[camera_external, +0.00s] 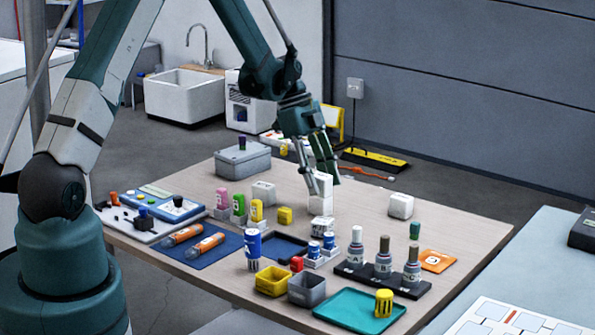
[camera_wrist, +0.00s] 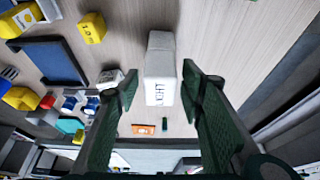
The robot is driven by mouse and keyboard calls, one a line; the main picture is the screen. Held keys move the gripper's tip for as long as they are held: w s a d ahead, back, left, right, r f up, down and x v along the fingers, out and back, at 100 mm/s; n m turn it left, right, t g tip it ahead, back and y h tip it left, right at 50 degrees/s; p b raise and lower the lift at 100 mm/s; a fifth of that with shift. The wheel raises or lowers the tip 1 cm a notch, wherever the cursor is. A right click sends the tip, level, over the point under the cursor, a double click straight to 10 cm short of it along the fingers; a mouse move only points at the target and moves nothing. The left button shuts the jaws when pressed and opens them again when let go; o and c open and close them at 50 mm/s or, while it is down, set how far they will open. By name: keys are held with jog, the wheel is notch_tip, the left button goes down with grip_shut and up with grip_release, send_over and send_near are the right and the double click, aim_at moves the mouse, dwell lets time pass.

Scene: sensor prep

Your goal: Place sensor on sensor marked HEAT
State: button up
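A white block (camera_wrist: 161,86) with dark lettering that seems to read LIGHT shows between my fingers in the wrist view. My gripper (camera_wrist: 160,105) is open, with a finger on each side of it; I see a gap on the left and cannot tell whether the right finger touches. In the external view my gripper (camera_external: 325,178) points down at a column of white blocks (camera_external: 320,205), which look stacked. Other white blocks stand apart, at the right (camera_external: 401,206) and at the back left (camera_external: 263,193). I cannot read HEAT on any of them.
Bottles in a black rack (camera_external: 383,276), a teal tray (camera_external: 358,312), yellow (camera_external: 273,281) and grey bins (camera_external: 307,289), and a dark blue tray (camera_external: 275,249) crowd the front. A grey box (camera_external: 242,160) stands at the back. The table right of my gripper is mostly clear.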

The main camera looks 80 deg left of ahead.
jog(key=shift+r, duration=0.1)
jog(key=shift+r, duration=0.1)
jog(key=p+v, duration=0.1)
jog(key=v, duration=1.1)
dwell(0.9)
jog(key=w+d+r+n+y, duration=0.1)
jog(key=d+r, duration=0.5)
jog(key=d, duration=0.5)
jog(key=w+d+r+n+y, duration=0.15)
jog(key=d+r, duration=0.45)
jog(key=d, duration=0.6)
jog(key=w+d+r+n, duration=0.1)
jog(key=d+r+n, duration=0.1)
jog(key=d+r, duration=0.7)
jog(key=s+d+n+t, duration=0.1)
jog(key=s+d, duration=0.5)
jog(key=d, duration=0.4)
jog(key=s+d+n+t, duration=0.1)
jog(key=s+d+n, duration=0.1)
jog(key=s+d, duration=0.4)
jog(key=s+d+n+t, duration=0.1)
jog(key=s+d, duration=0.5)
jog(key=d, duration=0.8)
jog(key=shift+f+t+y, duration=0.2)
jog(key=shift+t+y, duration=0.15)
jog(key=shift+t, duration=0.15)
